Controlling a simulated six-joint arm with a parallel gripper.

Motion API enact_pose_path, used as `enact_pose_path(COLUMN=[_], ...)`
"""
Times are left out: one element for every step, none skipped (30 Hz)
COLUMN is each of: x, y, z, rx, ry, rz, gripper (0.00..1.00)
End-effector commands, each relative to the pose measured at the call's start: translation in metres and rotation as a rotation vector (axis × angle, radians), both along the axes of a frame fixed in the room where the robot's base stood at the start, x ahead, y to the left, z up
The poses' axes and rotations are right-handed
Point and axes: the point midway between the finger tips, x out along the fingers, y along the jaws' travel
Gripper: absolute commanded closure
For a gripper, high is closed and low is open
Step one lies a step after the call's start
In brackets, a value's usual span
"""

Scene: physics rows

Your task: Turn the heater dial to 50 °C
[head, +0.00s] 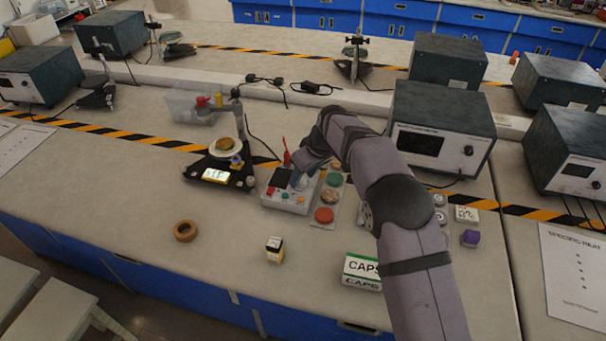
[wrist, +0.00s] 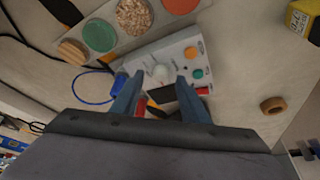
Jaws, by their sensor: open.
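The heater is a pale box with a dark screen and small orange and green buttons (head: 283,198), on the bench left of my arm in the head view. It also shows in the wrist view (wrist: 207,52). Its dial is a round white knob (wrist: 160,73) on the panel. My gripper (wrist: 160,79) is open, with its two blue-grey fingers pointing at the panel and a tip on either side of the knob. I cannot tell whether the fingers touch it. In the head view my gripper (head: 304,181) partly covers the heater. The dial setting is not readable.
A tray of round coloured discs (head: 324,214) lies right beside the heater. A black stand with a lit display (head: 215,174) is to its left. A cork ring (head: 185,231), a small yellow box (head: 274,249) and a CAPS box (head: 362,271) lie on the front bench.

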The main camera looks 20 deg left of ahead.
Motion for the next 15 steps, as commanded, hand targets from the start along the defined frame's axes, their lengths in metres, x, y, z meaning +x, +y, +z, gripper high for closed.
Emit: enact_pose_path(x=[0.0006, 0.0009, 0.0011, 0.0013, 0.0013, 0.0013, 0.0014, 0.0014, 0.0014, 0.0015, 0.0014, 0.0014, 0.0014, 0.0014, 0.0014], y=[0.0014, 0.0018, 0.0023, 0.0025, 0.0026, 0.0027, 0.0028, 0.0028, 0.0028, 0.0027, 0.0027, 0.0027, 0.0027, 0.0027, 0.0026], z=[-0.0023, -0.0035, -0.005, -0.0059, -0.0065, -0.007, -0.0072, -0.0072, -0.0072, -0.0072, -0.0071, -0.0071, -0.0071, -0.007, -0.007], rx=[0.0, 0.0, 0.0, 0.0, 0.0, 0.0, 0.0, 0.0, 0.0, 0.0, 0.0, 0.0, 0.0, 0.0, 0.0], ry=[0.0, 0.0, 0.0, 0.0, 0.0, 0.0, 0.0, 0.0, 0.0, 0.0, 0.0, 0.0, 0.0, 0.0, 0.0], rz=[0.0, 0.001, 0.001, 0.0, 0.0, 0.0, 0.0, 0.0, 0.0, 0.0, 0.0, 0.0, 0.0, 0.0, 0.0], gripper=[0.59, 0.59, 0.59, 0.59, 0.59, 0.59, 0.59, 0.59, 0.59, 0.59, 0.59, 0.59, 0.66, 0.73, 0.83])
